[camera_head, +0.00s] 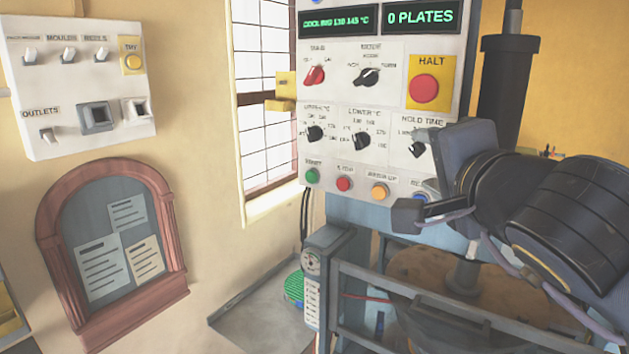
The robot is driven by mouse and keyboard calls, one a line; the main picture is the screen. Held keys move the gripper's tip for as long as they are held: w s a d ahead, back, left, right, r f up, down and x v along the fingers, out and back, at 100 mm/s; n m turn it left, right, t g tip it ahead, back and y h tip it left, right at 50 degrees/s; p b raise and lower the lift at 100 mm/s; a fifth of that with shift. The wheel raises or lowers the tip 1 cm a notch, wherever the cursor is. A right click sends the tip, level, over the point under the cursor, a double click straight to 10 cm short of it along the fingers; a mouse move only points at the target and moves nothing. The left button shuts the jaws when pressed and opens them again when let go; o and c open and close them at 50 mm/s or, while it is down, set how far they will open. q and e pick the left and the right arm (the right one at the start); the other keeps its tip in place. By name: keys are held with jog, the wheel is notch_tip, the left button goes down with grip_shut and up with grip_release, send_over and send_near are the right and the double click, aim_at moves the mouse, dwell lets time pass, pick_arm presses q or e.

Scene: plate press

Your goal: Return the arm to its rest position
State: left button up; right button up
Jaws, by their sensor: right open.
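My right arm comes in from the right edge. Its dark gripper (412,212) is in front of the press's control panel (335,75), at the panel's lower right. The gripper is open, and I see nothing held in it. One dark finger shows clearly, pointing left beside the bottom row of buttons; the other finger is not clear. My left gripper is not in view.
The panel carries a red halt button (424,89) and a display reading "0 PLATES" (420,17). Below my right arm is a grey guard frame (400,290) around a round brown plate (415,268). A switch box (75,85) and noticeboard (115,245) hang on the left wall.

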pick_arm(q)
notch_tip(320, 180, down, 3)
jog(key=b, duration=0.3)
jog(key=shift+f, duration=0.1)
pick_arm(e)
jog(key=s+d+f+n+g, duration=0.2)
jog(key=s+f, duration=0.4)
jog(key=f, duration=0.7)
jog(key=s+d+f+n+g+y, duration=0.1)
jog(key=s+f+n+g, duration=0.4)
jog(key=f, duration=0.9)
jog(key=s+d+f+n+g+y, duration=0.1)
jog(key=s+d+f+n+g, duration=0.2)
jog(key=s+f, duration=0.4)
notch_tip(320, 180, down, 7)
jog(key=shift+s+f+n+g, duration=0.2)
jog(key=shift+s+n+g, duration=0.2)
jog(key=shift+n+g, duration=0.3)
